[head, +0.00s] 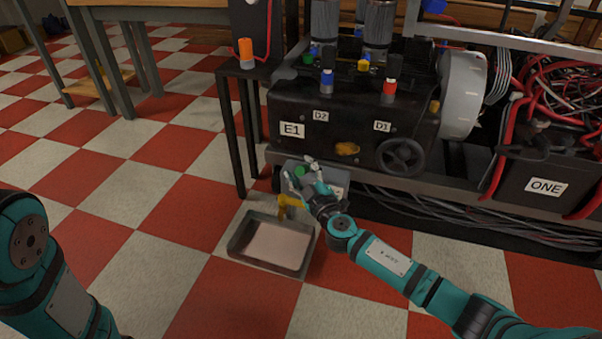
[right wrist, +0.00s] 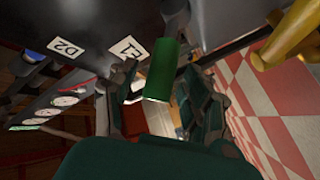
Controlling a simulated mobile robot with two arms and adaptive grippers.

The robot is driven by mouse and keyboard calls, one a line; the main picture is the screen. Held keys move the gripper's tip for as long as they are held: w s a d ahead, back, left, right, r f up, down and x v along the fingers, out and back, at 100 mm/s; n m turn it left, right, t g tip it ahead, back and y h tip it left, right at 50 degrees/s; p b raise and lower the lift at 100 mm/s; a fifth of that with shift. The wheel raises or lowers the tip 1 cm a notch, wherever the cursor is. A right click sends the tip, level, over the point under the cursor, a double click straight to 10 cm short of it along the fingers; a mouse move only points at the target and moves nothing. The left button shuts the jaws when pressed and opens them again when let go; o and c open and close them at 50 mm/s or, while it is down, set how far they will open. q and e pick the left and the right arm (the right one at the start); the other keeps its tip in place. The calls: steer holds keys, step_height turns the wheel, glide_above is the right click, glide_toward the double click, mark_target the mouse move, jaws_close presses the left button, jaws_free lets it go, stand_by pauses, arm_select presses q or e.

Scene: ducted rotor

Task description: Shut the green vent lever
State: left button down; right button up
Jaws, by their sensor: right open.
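The green vent lever (head: 300,171) shows as a small green piece low on the machine, under the E1 panel. In the right wrist view it is a green cylinder (right wrist: 161,70) with a pale end. My right gripper (head: 298,166) is open at the lever, with a finger on either side of it in the picture. Whether a finger touches it I cannot tell. The lever's base is partly hidden. Of my left arm, only links show at the left edge of the head view; its gripper is out of sight.
The black E1 machine (head: 330,115) overhangs the lever. A handwheel (head: 401,157) and cables (head: 440,208) are to the right. Checkered floor is open at left.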

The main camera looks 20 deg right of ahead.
steer(key=shift+w, duration=0.35)
steer(key=shift+c, duration=0.4)
jaws_close()
